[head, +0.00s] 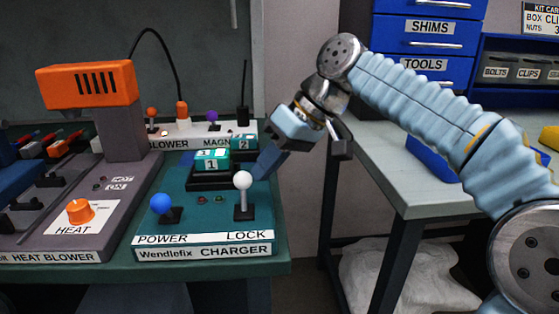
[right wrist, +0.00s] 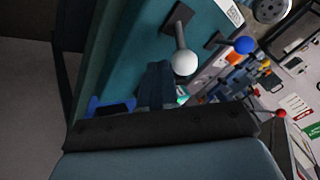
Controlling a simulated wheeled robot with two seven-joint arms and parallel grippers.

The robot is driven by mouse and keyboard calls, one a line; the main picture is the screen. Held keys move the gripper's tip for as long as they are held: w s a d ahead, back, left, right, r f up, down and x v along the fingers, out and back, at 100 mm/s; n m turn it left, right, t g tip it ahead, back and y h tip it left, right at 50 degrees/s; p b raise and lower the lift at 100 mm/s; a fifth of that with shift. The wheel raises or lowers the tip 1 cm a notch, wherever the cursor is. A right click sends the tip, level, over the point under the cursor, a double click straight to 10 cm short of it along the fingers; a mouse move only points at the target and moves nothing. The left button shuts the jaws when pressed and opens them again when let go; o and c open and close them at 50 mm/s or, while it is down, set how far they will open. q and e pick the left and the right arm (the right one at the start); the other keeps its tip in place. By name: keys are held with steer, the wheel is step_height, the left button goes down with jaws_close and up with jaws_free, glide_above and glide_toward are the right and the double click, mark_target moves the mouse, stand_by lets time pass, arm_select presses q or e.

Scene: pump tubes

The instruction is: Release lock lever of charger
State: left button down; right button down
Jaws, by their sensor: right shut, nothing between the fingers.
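The Wendlefix charger (head: 205,252) is a teal box on the bench, with a POWER lever and a LOCK lever on top. The lock lever (head: 243,181) has a white ball knob and stands about upright in the head view. In the right wrist view its white ball (right wrist: 185,63) is just beyond and right of my fingertips. My right gripper (head: 266,162) is shut and empty, behind and right of the white ball. Its fingers also show in the right wrist view (right wrist: 156,84). I cannot tell whether they touch the lever. My left gripper is not in view.
The power lever (head: 161,205) with a blue ball stands left of the lock lever. Teal numbered blocks (head: 211,161) sit in a black holder behind it. The heat blower (head: 75,220) stands left. A grey table (head: 405,190) is at right, across a gap.

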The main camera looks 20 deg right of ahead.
steer(key=shift+s, duration=0.1)
stand_by(0.4)
steer(key=shift+s+a+r+t+b, duration=0.15)
steer(key=shift+t+b, duration=0.15)
steer(key=shift+b, duration=0.2)
steer(key=shift+s+n+t+b, duration=0.2)
steer(key=shift+n+t+b, duration=0.1)
steer(key=shift+b, duration=0.2)
